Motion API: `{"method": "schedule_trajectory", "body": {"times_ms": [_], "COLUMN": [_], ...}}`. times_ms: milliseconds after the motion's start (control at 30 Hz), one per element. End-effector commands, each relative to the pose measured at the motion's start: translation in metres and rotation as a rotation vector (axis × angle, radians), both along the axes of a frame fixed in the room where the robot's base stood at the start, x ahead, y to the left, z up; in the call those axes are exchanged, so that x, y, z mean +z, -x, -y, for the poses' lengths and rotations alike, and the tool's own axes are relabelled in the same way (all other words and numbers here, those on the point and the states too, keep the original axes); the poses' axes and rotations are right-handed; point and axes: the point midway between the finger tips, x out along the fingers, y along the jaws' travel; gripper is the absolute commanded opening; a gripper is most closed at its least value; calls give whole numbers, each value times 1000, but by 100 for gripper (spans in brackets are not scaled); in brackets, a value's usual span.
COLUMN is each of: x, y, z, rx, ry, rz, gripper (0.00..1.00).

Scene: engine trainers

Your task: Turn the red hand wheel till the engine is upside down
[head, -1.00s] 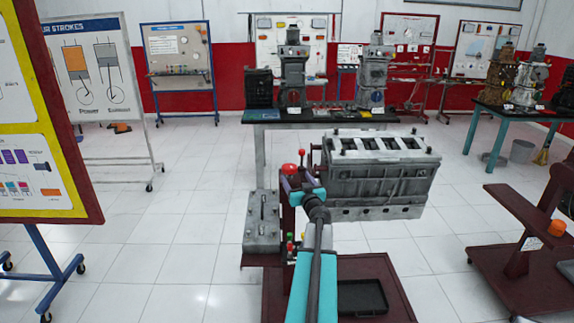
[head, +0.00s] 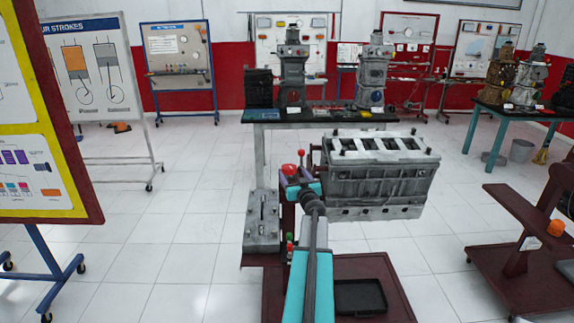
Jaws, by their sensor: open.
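The grey engine block (head: 378,182) is on a dark red stand, upright, with a row of rectangular openings on its top face. At its left end are a red rounded part (head: 289,170) and a smaller red knob (head: 301,153) on a short stem. They seem to belong to the hand wheel, but its rim cannot be made out. My teal and grey arm reaches up from the bottom centre to this end. My gripper (head: 292,183) is open beside the red parts, small and partly hidden by my wrist. I cannot tell whether it touches them.
A grey block (head: 262,222) is mounted left of my arm. A black tray (head: 360,296) lies on the stand's base. Another red stand (head: 525,250) is at right and a yellow-framed board (head: 45,130) at left. A table with engines (head: 320,117) is behind.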

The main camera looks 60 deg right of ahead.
Motion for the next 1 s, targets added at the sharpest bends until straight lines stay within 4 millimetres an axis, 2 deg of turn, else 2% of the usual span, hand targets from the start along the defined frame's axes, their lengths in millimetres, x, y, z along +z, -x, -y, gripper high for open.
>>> {"method": "schedule_trajectory", "body": {"times_ms": [1000], "x": [0], "y": [-69], "z": [57], "rx": [2], "ry": [-1], "rz": [1], "gripper": [69]}}
